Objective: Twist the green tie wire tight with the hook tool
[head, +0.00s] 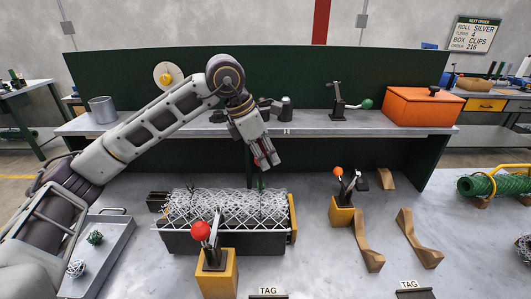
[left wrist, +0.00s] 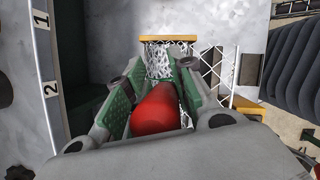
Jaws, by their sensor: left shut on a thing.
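My left gripper (head: 266,160) is above the right part of a white chainlink mesh roll (head: 205,208), pointing down. It is shut on the red handle of the hook tool (left wrist: 157,106), which lies between the green-padded fingers in the left wrist view. The tool's hook end is too small or hidden to tell. A green tie wire (head: 261,186) shows as a thin upright strand at the mesh, just below the gripper; whether the tool touches it I cannot tell. The mesh also shows beyond the fingertips in the left wrist view (left wrist: 158,64). My right gripper is not in view.
The mesh lies in a dark trough (head: 180,243) with a yellow end plate (head: 293,220). A red-knobbed clamp (head: 217,272) stands in front, an orange-knobbed one (head: 341,215) to the right. Wooden rests (head: 367,243) and a metal tray (head: 112,262) flank it. A shelf (head: 330,124) runs behind.

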